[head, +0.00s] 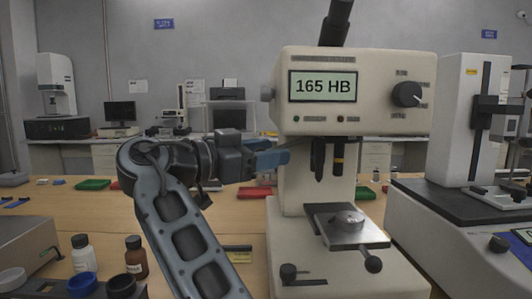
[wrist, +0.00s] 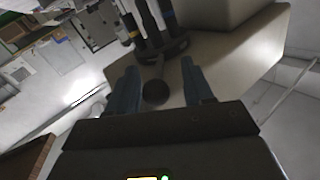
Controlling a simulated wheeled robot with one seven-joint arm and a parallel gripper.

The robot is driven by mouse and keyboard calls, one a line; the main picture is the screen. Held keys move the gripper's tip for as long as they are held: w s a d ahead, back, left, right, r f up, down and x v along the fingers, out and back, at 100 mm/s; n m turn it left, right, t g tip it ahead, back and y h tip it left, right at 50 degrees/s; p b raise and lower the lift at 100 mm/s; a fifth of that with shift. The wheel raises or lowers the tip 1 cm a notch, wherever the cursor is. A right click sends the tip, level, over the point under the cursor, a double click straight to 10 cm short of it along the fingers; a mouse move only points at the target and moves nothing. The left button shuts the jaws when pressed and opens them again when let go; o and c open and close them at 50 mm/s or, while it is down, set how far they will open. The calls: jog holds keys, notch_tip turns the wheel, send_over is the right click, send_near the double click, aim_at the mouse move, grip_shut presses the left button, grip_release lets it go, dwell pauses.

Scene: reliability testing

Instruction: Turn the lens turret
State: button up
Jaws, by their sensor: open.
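The hardness tester (head: 350,68) is a cream machine with a display reading 165 HB. Its lens turret (head: 320,158) hangs under the head, with dark lens barrels, one with a yellow band. My gripper (head: 286,157) is level with the turret at its left, blue fingers pointing right. In the wrist view, the turret (wrist: 158,30) is beyond the fingertips, and a black ball knob (wrist: 155,92) on a thin stem lies between the two open fingers (wrist: 160,72). Contact with the knob cannot be told. The knob is not distinguishable in the head view.
Below the turret, a metal stage (head: 350,232) holds a round sample (head: 347,220). Another machine (head: 465,130) stands at the right. Bottles (head: 136,257) and small cups (head: 82,284) stand at the front left. A red tray (head: 254,193) lies behind my arm.

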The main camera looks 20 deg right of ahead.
jog(key=shift+a, duration=0.1)
jog(key=v, duration=0.7)
jog(key=shift+a, duration=0.3)
jog(key=shift+s, duration=0.1)
